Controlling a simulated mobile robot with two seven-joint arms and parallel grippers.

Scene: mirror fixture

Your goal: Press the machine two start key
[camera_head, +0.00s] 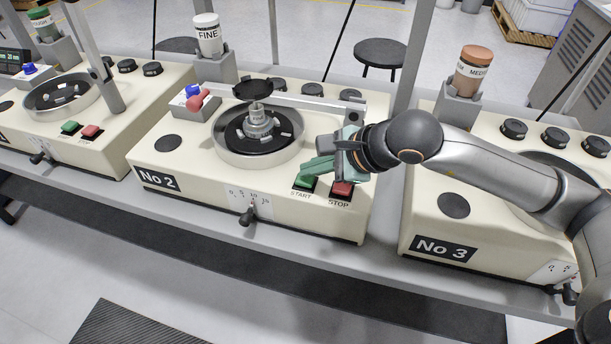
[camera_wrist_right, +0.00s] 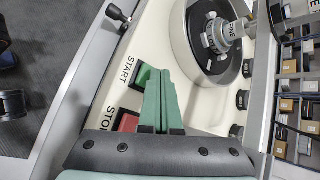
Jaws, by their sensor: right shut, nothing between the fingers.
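Machine No 2 (camera_head: 205,194) is the cream bench unit in the middle of the head view. Its green START key (camera_head: 304,183) sits at the front right of its top, left of the red STOP key (camera_head: 342,189). In the wrist view the START key (camera_wrist_right: 142,75) and STOP key (camera_wrist_right: 128,121) show beside my fingers. My right gripper (camera_head: 305,166) is shut and empty, its green fingers reaching left over the key area. In the wrist view its fingertips (camera_wrist_right: 161,74) are close beside the START key; I cannot tell if they touch. My left gripper is out of view.
A round bowl with a metal hub (camera_head: 258,125) stands behind the keys. Machine No 3 (camera_head: 445,249) is on the right, under my right arm, and another machine (camera_head: 95,145) is on the left. A FINE bottle (camera_head: 208,38) stands at the back. A lever (camera_head: 247,216) projects in front.

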